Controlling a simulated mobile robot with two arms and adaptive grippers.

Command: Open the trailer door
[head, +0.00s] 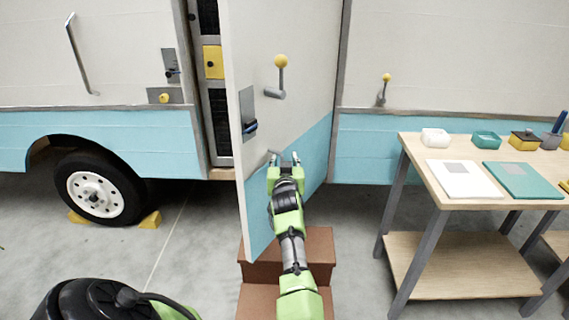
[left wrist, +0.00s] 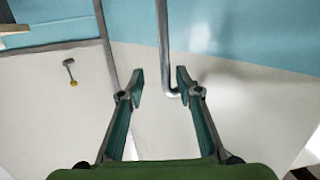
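The trailer door (head: 290,100), white above and light blue below, stands partly open, swung out from the camper. A dark gap of the doorway (head: 218,120) shows left of it. My right gripper is not in view.
Brown steps (head: 318,243) stand below the door. A wooden table (head: 425,158) with boxes and books stands at the right. A wheel (head: 98,190) with yellow chocks is at the left. Floor between wheel and steps is clear.

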